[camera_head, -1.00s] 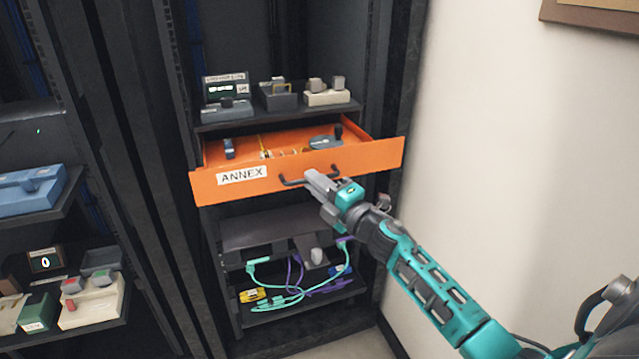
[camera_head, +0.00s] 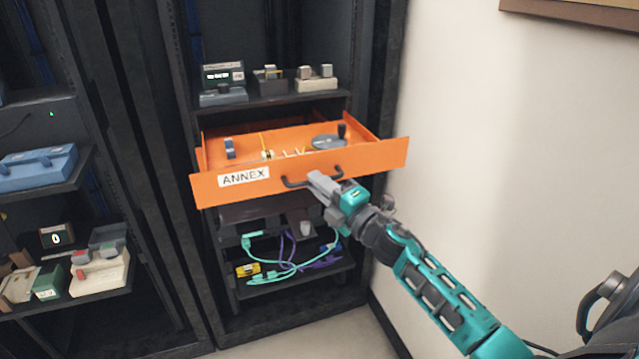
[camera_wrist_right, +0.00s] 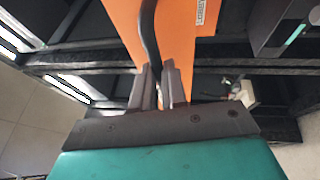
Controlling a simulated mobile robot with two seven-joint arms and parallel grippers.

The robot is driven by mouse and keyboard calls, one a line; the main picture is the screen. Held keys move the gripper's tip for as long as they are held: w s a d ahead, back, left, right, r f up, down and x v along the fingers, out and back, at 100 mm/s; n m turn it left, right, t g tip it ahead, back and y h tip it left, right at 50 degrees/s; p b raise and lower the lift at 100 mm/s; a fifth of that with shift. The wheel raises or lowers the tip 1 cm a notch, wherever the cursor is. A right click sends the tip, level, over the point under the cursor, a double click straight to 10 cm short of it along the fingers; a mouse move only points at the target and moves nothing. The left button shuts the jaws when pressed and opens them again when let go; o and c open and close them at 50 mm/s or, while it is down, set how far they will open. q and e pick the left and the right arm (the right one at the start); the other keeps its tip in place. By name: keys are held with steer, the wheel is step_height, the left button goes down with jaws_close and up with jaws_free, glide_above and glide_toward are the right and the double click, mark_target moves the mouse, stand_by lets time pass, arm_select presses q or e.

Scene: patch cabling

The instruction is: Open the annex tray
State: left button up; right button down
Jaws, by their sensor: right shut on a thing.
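The orange annex tray (camera_head: 300,165) is pulled partway out of the dark rack, with its "ANNEX" label (camera_head: 244,176) on the front at left. Its dark bar handle (camera_head: 296,183) is on the front panel. My right gripper (camera_head: 318,180) is shut on the handle; in the right wrist view the handle (camera_wrist_right: 150,40) runs between the fingers (camera_wrist_right: 158,85) against the orange front. Inside the tray are a grey round item with a dark knob (camera_head: 328,141), a blue-grey piece (camera_head: 230,148) and small yellow parts. My left gripper is not in view.
A shelf above holds several small devices (camera_head: 222,93). A shelf below holds teal and purple cables (camera_head: 290,265) and a yellow piece (camera_head: 248,269). A neighbouring rack at left holds a blue case (camera_head: 38,167). A white wall (camera_head: 500,180) stands at right.

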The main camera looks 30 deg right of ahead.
steer(key=c, duration=1.2)
jaws_free()
steer(key=shift+c, duration=0.2)
steer(key=shift+o, duration=0.3)
steer(key=shift+s, duration=0.1)
steer(key=b+v, duration=0.1)
steer(key=v, duration=1.1)
steer(key=shift+s, duration=0.3)
steer(key=shift+d, duration=0.1)
